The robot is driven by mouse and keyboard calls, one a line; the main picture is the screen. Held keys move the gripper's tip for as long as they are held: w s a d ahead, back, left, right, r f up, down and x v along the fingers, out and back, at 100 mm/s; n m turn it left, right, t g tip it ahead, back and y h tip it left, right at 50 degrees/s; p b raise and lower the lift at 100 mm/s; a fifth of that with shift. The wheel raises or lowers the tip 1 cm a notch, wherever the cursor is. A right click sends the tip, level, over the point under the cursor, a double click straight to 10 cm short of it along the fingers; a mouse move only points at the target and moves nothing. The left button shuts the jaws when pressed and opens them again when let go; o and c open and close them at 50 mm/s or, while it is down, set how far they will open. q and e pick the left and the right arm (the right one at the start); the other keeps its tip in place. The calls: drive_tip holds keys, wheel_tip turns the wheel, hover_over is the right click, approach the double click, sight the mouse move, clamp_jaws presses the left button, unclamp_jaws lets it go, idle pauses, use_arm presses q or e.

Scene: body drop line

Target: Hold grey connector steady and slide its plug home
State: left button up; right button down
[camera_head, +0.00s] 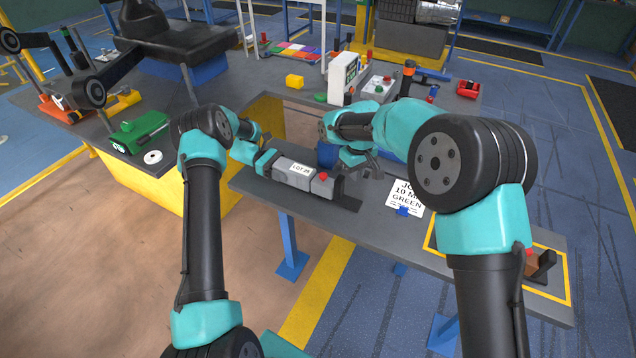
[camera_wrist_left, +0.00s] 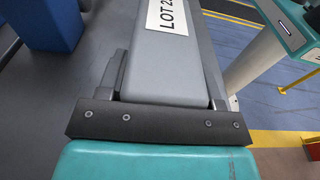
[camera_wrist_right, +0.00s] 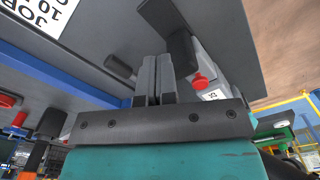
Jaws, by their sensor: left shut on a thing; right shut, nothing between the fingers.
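The grey connector (camera_head: 292,177) lies on the grey bench with a white LOT label on top; its body also fills the left wrist view (camera_wrist_left: 175,65). A grey end piece with a red knob (camera_head: 323,177), seemingly the plug, sits at its right end. I cannot tell whether a gap is left between them. My left gripper (camera_head: 265,161) is shut on the connector's left end, a finger on each side. My right gripper (camera_head: 366,172) is shut and empty, apart from the connector, to the right of the red knob. The knob shows beside its fingertips in the right wrist view (camera_wrist_right: 201,80).
A black upright stop (camera_head: 339,188) stands just past the connector's right end. A blue block (camera_head: 327,155) stands behind it. A white job card (camera_head: 405,195) stands to the right. A yellow-outlined zone (camera_head: 500,277) with a brown part (camera_head: 532,264) lies at the bench's right end.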

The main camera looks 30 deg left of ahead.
drive_tip(key=shift+r, duration=1.1)
use_arm(q)
drive_tip(key=o, duration=1.2)
drive_tip(key=shift+o, duration=0.2)
drive_tip(key=a, duration=0.7)
drive_tip(key=shift+s+a+r, duration=0.1)
drive_tip(key=shift+a+r, duration=0.15)
drive_tip(key=shift+r, duration=0.15)
